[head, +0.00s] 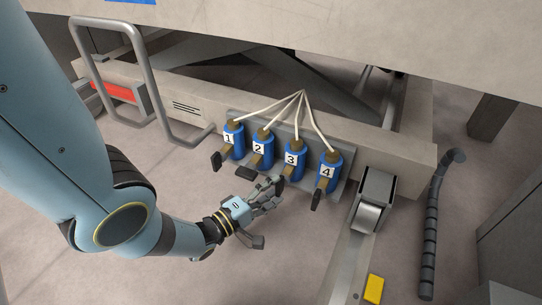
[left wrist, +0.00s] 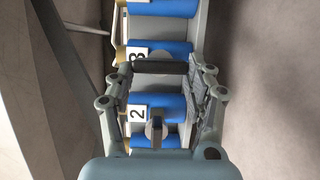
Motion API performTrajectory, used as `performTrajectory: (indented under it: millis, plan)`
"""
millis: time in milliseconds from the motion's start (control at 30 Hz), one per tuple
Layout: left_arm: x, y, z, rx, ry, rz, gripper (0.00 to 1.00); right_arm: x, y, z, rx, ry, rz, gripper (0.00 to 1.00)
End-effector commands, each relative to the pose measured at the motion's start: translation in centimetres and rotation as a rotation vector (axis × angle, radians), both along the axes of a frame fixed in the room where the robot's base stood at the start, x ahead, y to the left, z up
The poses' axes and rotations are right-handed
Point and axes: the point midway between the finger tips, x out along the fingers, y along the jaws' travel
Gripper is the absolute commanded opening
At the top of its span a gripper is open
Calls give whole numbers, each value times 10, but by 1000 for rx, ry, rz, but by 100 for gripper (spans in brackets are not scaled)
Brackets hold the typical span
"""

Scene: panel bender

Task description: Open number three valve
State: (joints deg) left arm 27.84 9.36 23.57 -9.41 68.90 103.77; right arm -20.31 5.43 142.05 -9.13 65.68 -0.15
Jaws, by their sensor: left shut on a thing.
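Four blue valves numbered 1 to 4 stand in a row on a grey bracket. The number three valve (head: 291,163) is third from the left, and its blue body also shows in the left wrist view (left wrist: 172,50). My left gripper (head: 271,190) is just in front of it, shut on its dark handle (left wrist: 160,67). In the left wrist view the handle lies crosswise between the two fingertips. The fingers partly hide the handle in the head view. My right gripper is not in view.
Close beside are the number two valve (head: 262,147) with its dark handle (head: 245,173) and the number four valve (head: 329,170). White hoses (head: 314,117) rise from the valves. A bent grey rail (head: 158,85) stands at left, a ribbed dark hose (head: 434,215) at right.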

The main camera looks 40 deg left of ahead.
Motion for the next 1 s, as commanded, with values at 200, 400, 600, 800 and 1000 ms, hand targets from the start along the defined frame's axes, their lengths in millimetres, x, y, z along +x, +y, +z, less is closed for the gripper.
performTrajectory:
  millis: [200,400,600,800,1000]
  plan:
    - [0,2,0,0,2,3,64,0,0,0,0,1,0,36]
    - [0,1,0,0,1,2,79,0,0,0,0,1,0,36]
    - [-1,1,0,0,1,1,79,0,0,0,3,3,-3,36]
    - [-27,4,-1,1,4,0,79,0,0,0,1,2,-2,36]
    - [-72,12,-1,2,5,1,79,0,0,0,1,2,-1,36]
